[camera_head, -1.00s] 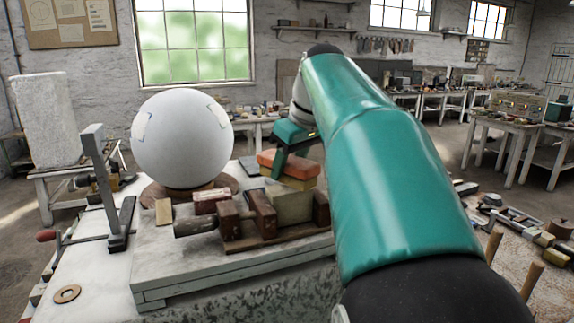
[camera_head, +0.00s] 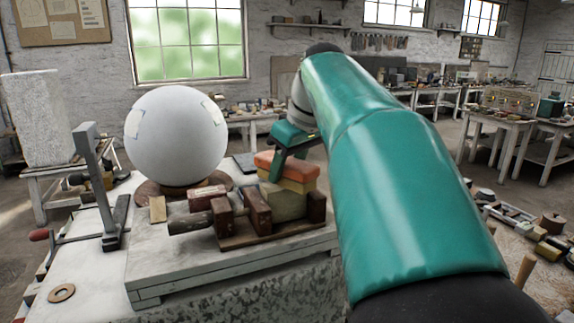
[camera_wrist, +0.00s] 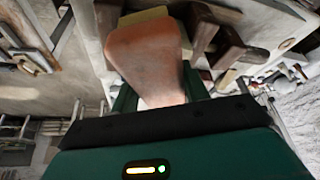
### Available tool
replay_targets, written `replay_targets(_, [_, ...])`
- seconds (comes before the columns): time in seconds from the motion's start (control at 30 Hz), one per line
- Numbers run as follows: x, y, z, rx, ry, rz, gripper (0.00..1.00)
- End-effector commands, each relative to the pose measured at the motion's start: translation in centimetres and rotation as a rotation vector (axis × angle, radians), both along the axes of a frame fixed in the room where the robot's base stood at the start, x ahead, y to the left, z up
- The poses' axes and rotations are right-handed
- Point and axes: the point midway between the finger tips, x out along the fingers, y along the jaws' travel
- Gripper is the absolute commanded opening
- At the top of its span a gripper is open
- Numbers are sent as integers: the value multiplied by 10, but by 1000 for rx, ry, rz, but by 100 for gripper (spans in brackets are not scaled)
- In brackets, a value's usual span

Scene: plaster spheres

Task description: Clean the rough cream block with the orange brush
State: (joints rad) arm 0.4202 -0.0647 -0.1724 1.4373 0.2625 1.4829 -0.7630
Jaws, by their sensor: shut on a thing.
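The orange brush (camera_head: 287,164) has an orange back and yellow bristles (camera_head: 287,183) that face down. The rough cream block (camera_head: 283,204) stands between dark red-brown wooden jaws on a wooden base, right under the bristles. The bristles appear to meet its top; exact contact is hard to tell. My gripper (camera_head: 284,155) is shut on the brush from above and behind. In the wrist view the orange brush (camera_wrist: 148,55) lies between the green fingers of my gripper (camera_wrist: 150,85) and hides most of what is beyond it.
A large pale sphere (camera_head: 176,136) stands on a round wooden base to the left. A dark metal upright (camera_head: 101,190) stands left of it. The wooden clamp jaws (camera_head: 257,212) flank the block.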

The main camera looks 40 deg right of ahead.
Motion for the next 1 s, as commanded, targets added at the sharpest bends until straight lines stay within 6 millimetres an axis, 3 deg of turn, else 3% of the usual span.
replay_targets(0.57, [0,0,-9,0,0,0,27])
replay_targets(1.0, [-17,-3,-8,-1,-1,0,27])
